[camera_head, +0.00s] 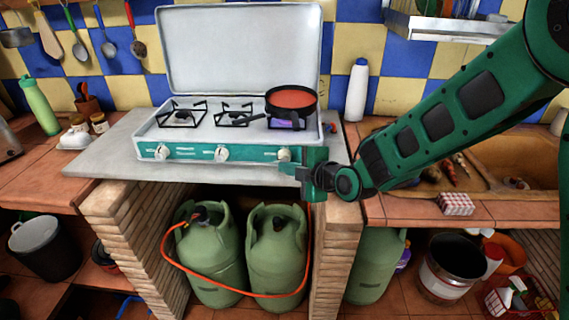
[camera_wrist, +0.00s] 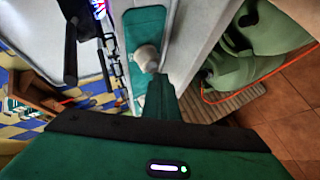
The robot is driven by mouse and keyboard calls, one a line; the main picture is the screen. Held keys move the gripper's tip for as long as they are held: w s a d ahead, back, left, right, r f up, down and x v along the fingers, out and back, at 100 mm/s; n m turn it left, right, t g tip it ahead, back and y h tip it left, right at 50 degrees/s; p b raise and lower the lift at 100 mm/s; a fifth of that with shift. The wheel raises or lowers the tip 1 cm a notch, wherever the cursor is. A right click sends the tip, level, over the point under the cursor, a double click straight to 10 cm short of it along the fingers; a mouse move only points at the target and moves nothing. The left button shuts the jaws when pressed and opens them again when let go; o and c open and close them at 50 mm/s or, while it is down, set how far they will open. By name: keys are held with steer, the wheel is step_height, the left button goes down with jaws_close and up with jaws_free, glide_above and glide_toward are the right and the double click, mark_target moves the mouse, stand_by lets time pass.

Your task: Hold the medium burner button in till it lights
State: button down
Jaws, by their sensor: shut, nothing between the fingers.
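The camping stove (camera_head: 190,137) stands on the grey counter with its white lid up. Its green front panel carries a left knob (camera_head: 161,152), a middle knob (camera_head: 221,153) and a right knob (camera_head: 284,154). My gripper (camera_head: 290,171) is shut and empty at the right end of the panel, by the right knob. In the wrist view the closed fingers (camera_wrist: 159,88) point at a white knob (camera_wrist: 146,58), very near it; I cannot tell if they touch. A blue-purple glow (camera_head: 287,125) shows at the right burner, under the red-filled pan (camera_head: 291,101).
Green gas bottles (camera_head: 277,250) with an orange hose stand below the counter. A white bottle (camera_head: 356,90) stands right of the stove. The space before the panel's left half is clear.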

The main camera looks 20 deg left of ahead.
steer(key=shift+s+d, duration=0.2)
steer(key=shift+s, duration=0.5)
steer(key=shift+s, duration=0.1)
steer(key=shift+s+d, duration=0.2)
steer(key=shift+s, duration=0.55)
steer(key=shift+s+d, duration=0.2)
steer(key=shift+s, duration=0.6)
steer(key=shift+s+d, duration=0.2)
steer(key=shift+s, duration=0.55)
